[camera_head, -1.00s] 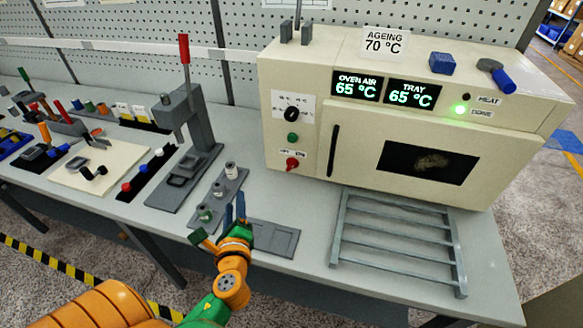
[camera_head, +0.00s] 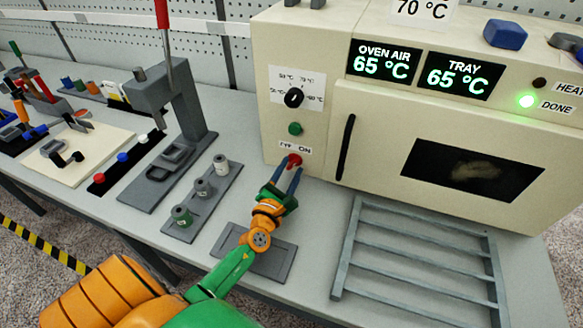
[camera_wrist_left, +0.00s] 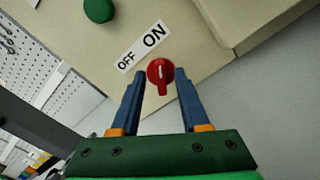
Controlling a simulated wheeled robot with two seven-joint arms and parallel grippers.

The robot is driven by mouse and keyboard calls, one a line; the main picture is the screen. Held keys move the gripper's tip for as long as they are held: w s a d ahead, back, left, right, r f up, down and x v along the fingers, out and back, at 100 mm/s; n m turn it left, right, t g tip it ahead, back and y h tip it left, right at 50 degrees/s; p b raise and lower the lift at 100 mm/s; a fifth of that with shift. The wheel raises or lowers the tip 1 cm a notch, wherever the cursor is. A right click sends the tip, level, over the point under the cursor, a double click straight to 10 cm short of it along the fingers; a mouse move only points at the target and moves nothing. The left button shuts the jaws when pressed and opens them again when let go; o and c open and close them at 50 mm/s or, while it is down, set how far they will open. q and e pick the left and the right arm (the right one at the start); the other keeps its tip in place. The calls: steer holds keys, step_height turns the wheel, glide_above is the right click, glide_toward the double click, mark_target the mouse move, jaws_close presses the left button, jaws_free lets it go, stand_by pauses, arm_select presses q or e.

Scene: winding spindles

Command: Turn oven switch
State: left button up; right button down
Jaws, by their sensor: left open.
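The oven (camera_head: 310,120) is a cream box with displays reading 65 °C for oven air and tray. Its red switch (camera_head: 291,160) sits low on the left of the front, under the OFF and ON label. In the left wrist view the red switch (camera_wrist_left: 160,74) shows a pale pointer line, roughly between the fingertips and slightly beyond them. My left gripper (camera_head: 288,170) is open, its two blue fingers on either side of the switch, with gaps to it in the wrist view. My right gripper is out of view.
Above the switch are a green button (camera_head: 295,129) and a black dial (camera_head: 293,97). A grey rack (camera_head: 420,244) lies before the oven. A strip with several spools (camera_head: 207,200) and a press (camera_head: 180,120) stand to the left.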

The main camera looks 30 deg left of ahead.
arm_select(q)
steer(key=shift+w+a+f, duration=0.2)
steer(key=shift+w, duration=0.55)
steer(key=shift+s+r, duration=0.15)
steer(key=shift+s, duration=0.05)
steer(key=shift+d, duration=0.1)
jaws_close()
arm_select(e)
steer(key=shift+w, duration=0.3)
arm_select(q)
steer(key=shift+n, duration=0.4)
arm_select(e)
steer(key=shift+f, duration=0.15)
arm_select(q)
steer(key=n+b, duration=0.1)
steer(key=n, duration=0.1)
steer(key=shift+n, duration=0.4)
steer(key=n, duration=0.2)
steer(key=n+b, duration=0.1)
steer(key=shift+s+a+n, duration=0.1)
steer(key=shift+a+n, duration=0.15)
steer(key=shift+n, duration=0.15)
steer(key=n+b, duration=0.1)
steer(key=n, duration=0.2)
steer(key=shift+a+n, duration=0.15)
steer(key=shift+n, duration=1.55)
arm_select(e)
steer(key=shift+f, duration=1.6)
arm_select(q)
steer(key=shift+b, duration=0.3)
